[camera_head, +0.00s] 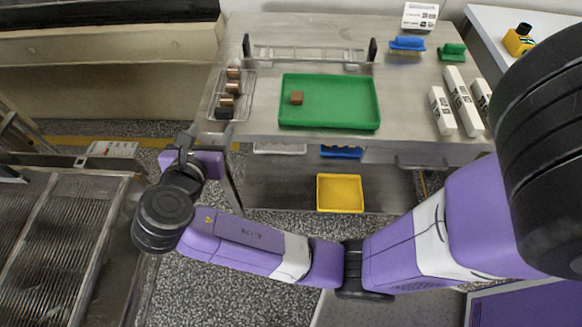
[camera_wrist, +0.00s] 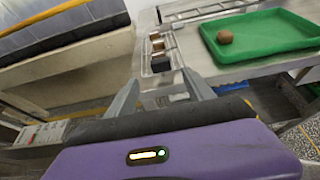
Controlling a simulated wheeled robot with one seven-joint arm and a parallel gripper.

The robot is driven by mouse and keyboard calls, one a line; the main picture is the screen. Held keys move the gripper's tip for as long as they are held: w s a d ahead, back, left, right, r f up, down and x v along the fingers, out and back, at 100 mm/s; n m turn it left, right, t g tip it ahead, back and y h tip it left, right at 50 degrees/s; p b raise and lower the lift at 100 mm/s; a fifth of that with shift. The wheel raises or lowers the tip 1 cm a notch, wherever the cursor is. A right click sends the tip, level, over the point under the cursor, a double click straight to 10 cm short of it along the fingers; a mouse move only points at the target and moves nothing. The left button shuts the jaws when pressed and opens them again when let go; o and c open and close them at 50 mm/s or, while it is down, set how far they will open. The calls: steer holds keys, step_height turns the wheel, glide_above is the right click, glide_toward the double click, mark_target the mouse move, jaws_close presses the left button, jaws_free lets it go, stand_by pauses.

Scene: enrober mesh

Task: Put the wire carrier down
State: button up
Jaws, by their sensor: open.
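A small wire rack (camera_head: 247,97) with several brown and dark pieces lies at the left end of the steel table; it also shows in the wrist view (camera_wrist: 150,85). A long wire frame (camera_head: 308,54) with black upright ends stands at the back of the table. I cannot tell which of the two is the wire carrier. My gripper (camera_head: 186,136) is open, off the table's left edge, apart from both. In the wrist view its two fingers (camera_wrist: 160,92) are spread towards the small rack, and nothing shows held between them.
A green tray (camera_head: 330,121) with one brown piece (camera_head: 297,98) is on the table. White boxes (camera_head: 441,110) and blue and green brushes (camera_head: 407,44) are at the right. A yellow tray (camera_head: 340,193) is on the shelf below. A mesh machine (camera_head: 60,235) stands at the lower left.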

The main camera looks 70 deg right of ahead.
steer(key=s+a+f+m+t+y, duration=0.3)
steer(key=s+a+f+y, duration=0.15)
steer(key=s+f, duration=0.2)
steer(key=s+a+f+m+t+y, duration=0.3)
steer(key=s+f+y, duration=0.25)
steer(key=f, duration=0.25)
steer(key=s+a+r+m+t+y, duration=0.1)
steer(key=s+a+r+m+t, duration=0.1)
steer(key=s+r+m, duration=0.5)
steer(key=s+a+r+m+t+y, duration=0.1)
steer(key=s+a+r+m+t, duration=0.1)
steer(key=s+r+m, duration=0.5)
steer(key=shift+s+a+m+y, duration=0.3)
steer(key=shift+s+m+y, duration=0.1)
steer(key=shift+s+m, duration=0.55)
